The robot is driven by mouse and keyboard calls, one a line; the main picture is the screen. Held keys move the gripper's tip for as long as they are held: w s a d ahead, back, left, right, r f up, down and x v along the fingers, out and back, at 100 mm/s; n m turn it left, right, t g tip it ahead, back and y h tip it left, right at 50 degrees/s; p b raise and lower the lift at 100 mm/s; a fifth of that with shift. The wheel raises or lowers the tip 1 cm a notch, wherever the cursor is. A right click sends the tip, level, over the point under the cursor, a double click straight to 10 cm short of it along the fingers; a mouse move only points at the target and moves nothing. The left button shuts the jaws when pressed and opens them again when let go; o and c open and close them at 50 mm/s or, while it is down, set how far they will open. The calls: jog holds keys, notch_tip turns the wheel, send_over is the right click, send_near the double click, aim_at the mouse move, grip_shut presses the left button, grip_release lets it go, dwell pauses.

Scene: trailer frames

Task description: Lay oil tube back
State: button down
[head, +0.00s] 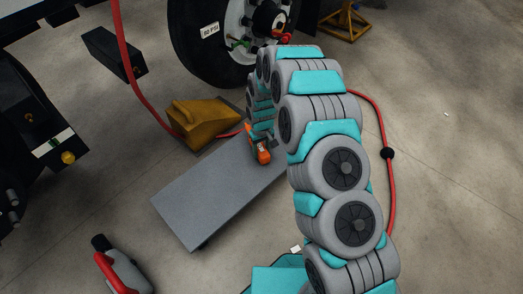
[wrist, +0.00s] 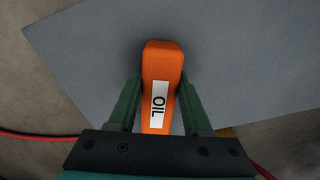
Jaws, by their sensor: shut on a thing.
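The orange oil tube (wrist: 161,64) with a white "OIL" label lies between the two fingers of my gripper (wrist: 162,108) in the wrist view. My gripper is shut on it. In the head view the oil tube (head: 263,155) shows at the far end of the grey board (head: 205,207), below my gripper (head: 262,138). The grey board (wrist: 250,60) fills most of the wrist view behind the tube. I cannot tell whether the tube touches the board. My arm hides the board's right side in the head view.
A yellow wheel chock (head: 200,120) sits just beyond the board, near the trailer wheel (head: 215,55). A red hose (head: 391,200) runs along the floor at the right. A red and grey tool (head: 120,272) lies at the front left. A yellow stand (head: 345,22) is at the back.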

jog(key=shift+f, duration=0.35)
jog(key=shift+c, duration=1.2)
grip_release()
jog(key=shift+r, duration=0.1)
notch_tip(320, 180, up, 7)
jog(key=shift+r+p, duration=0.2)
jog(key=shift+p, duration=0.15)
jog(key=shift+d+r, duration=0.1)
jog(key=shift+r, duration=0.35)
jog(key=s+d+r+m+p, duration=0.1)
jog(key=s+d+r+p, duration=0.1)
jog(key=s+d+r, duration=0.45)
jog(key=s+d+r+p, duration=0.1)
jog(key=s+r, duration=0.3)
jog(key=r, duration=0.6)
jog(key=s+d+r+m+p, duration=0.1)
jog(key=s+d+r+p, duration=0.15)
jog(key=s+r, duration=0.5)
jog(key=s+d+r+m+p, duration=0.1)
jog(key=s+d+r, duration=0.1)
jog(key=s+r, duration=0.2)
jog(key=s+d+r+m+g+p, duration=0.1)
jog(key=s+d+r, duration=0.2)
jog(key=s, duration=0.8)
jog(key=s+d+r+m+p, duration=0.1)
jog(key=s+d+r+p, duration=0.1)
jog(key=s+r, duration=0.3)
jog(key=shift+s+d+r+g, duration=0.35)
jog(key=shift+s+d+g, duration=0.1)
jog(key=shift+s, duration=0.75)
